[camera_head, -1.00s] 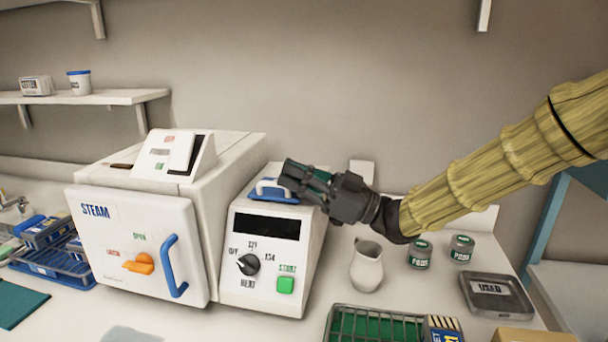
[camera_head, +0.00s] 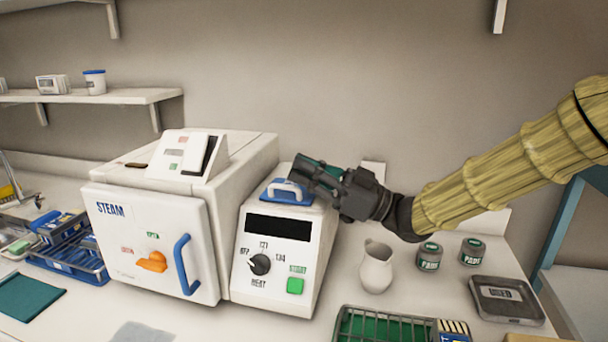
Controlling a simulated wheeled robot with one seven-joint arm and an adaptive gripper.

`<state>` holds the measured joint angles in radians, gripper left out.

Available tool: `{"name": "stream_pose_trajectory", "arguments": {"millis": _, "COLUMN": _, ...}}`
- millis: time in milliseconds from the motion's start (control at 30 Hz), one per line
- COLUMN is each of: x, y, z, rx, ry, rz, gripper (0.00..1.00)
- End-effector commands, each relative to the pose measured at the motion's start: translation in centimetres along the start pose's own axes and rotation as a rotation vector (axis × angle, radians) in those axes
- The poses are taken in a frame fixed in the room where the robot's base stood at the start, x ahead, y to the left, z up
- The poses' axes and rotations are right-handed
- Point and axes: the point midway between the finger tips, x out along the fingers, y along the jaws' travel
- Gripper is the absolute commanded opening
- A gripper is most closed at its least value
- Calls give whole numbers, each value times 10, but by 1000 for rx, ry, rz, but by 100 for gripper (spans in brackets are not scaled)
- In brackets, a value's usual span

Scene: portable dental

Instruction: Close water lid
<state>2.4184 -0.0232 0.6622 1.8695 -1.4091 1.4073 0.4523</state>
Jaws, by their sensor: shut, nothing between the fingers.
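The water lid (camera_head: 283,193) is a blue lid with a white handle, lying on top of the white control unit (camera_head: 287,248) beside the steam sterilizer (camera_head: 155,245). It looks flat on the unit, but its rear right part is hidden behind my gripper. My gripper (camera_head: 301,172) is shut and empty, its fingertips at the right of the lid's handle. I cannot tell whether the fingers touch the lid.
A white jug (camera_head: 376,268) stands right of the unit, with two grey pad jars (camera_head: 429,257) beyond it. A tray marked used (camera_head: 507,300) and a green-lined rack (camera_head: 385,325) lie in front. The wall is close behind.

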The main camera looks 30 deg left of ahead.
Motion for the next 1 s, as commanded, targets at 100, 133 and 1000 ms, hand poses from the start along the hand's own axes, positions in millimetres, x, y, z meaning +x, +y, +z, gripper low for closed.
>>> {"name": "stream_pose_trajectory", "arguments": {"millis": 100, "x": 8, "y": 0, "z": -25, "rx": -3, "ry": 1, "rz": 1, "gripper": 0}}
{"name": "stream_pose_trajectory", "arguments": {"millis": 133, "x": -2, "y": 0, "z": -18, "rx": -1, "ry": 1, "rz": 4, "gripper": 0}}
{"name": "stream_pose_trajectory", "arguments": {"millis": 1000, "x": -95, "y": 3, "z": -18, "rx": -1, "ry": 1, "rz": 0, "gripper": 0}}
